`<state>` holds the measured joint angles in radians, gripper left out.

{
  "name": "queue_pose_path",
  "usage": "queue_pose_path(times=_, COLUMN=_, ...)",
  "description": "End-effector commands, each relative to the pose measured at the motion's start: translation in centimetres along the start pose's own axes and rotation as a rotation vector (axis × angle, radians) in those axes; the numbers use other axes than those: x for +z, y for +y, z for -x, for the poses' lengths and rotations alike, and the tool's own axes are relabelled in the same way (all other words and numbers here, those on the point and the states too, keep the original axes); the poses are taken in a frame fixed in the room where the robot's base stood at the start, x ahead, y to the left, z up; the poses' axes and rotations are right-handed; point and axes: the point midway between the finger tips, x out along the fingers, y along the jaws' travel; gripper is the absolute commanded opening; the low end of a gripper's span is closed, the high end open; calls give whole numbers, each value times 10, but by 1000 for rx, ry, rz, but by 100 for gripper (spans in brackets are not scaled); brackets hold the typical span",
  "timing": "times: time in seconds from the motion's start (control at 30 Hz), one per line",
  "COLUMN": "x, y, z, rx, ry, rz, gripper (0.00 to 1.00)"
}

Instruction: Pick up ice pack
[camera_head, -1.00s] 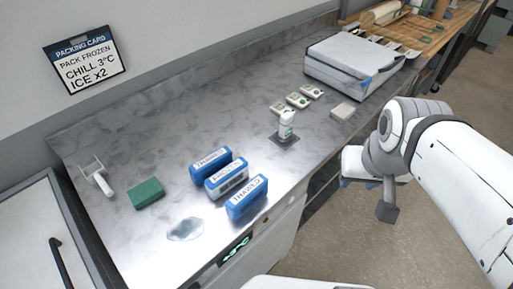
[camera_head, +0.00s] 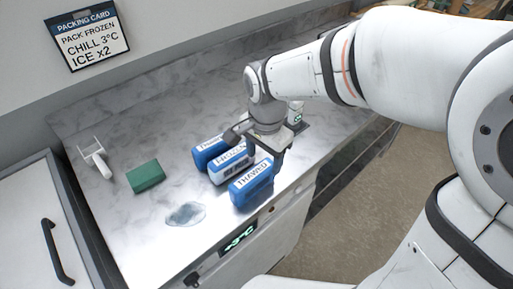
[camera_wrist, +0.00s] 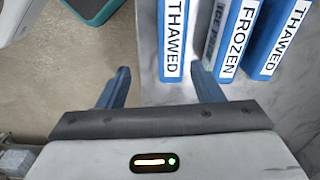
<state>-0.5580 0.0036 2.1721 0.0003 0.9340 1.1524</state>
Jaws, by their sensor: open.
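Three blue ice packs with white labels stand side by side on the marble counter. In the head view, the front pack (camera_head: 252,185) reads THAWED and the middle pack (camera_head: 232,165) reads FROZEN. The back pack's (camera_head: 207,153) label is partly unclear there. The wrist view shows a THAWED pack (camera_wrist: 173,40), the FROZEN pack (camera_wrist: 236,40) and another THAWED pack (camera_wrist: 283,40). Contact cannot be told.
A green block (camera_head: 146,176), a white handled tool (camera_head: 96,158) and a puddle (camera_head: 186,214) lie left of the packs. A white bottle (camera_head: 297,112) stands partly hidden behind my gripper. A display (camera_head: 240,238) is on the counter's front. A packing card (camera_head: 86,38) hangs on the wall.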

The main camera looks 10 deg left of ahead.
Motion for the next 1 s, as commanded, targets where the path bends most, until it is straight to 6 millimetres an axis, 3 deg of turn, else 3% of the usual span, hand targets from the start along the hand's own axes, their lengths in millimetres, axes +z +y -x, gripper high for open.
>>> queue_pose_path(times=0.03, x=8, y=-10, z=-11, rx=12, ry=-6, rz=-18, gripper=60)
queue_pose_path(times=0.2, x=19, y=-23, z=-25, rx=31, ry=-12, rz=-76, gripper=60)
queue_pose_path(times=0.73, x=16, y=-19, z=-91, rx=34, ry=-13, rz=-84, gripper=60)
queue_pose_path(times=1.0, x=16, y=-19, z=-100, rx=29, ry=-11, rz=-84, gripper=60)
